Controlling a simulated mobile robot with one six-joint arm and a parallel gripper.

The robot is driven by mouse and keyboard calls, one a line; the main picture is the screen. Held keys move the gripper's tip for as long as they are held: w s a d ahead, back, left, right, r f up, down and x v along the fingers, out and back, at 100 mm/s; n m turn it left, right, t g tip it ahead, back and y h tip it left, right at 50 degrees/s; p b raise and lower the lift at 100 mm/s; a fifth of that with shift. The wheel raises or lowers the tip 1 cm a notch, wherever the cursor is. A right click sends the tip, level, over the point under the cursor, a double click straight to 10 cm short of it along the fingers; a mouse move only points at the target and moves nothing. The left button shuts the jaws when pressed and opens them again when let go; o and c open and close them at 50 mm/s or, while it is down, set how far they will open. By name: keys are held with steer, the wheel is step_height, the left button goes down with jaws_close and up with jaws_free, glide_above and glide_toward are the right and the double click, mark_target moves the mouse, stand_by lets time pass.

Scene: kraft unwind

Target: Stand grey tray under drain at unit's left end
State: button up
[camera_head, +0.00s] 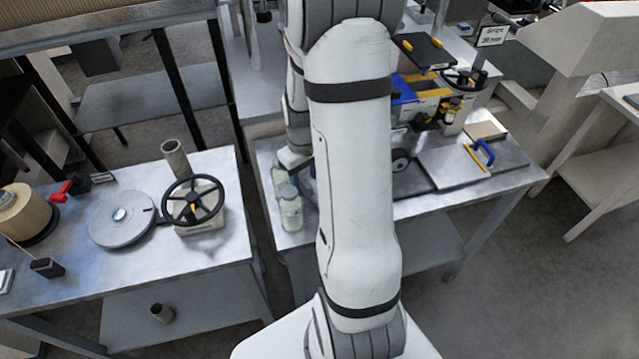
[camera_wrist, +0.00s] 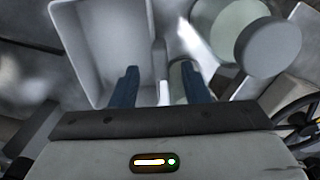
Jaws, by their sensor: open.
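The grey tray (camera_wrist: 100,45) shows in the wrist view at upper left, as a pale open box with raised walls. My gripper (camera_wrist: 160,84) is open there. Its left blue finger overlaps the tray's inside, and the right finger lies beyond the tray's right wall. That wall runs between the fingers; I cannot tell whether they touch it. I cannot make out the drain.
In the wrist view a round grey part (camera_wrist: 268,47) is close right of the right finger. In the head view a pale greenish cylinder (camera_head: 291,213) stands at the right bench's front left. The left bench holds a handwheel (camera_head: 192,202) and a grey disc (camera_head: 122,217).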

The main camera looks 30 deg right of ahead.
steer(key=shift+f, duration=0.55)
steer(key=shift+c, duration=0.4)
jaws_close()
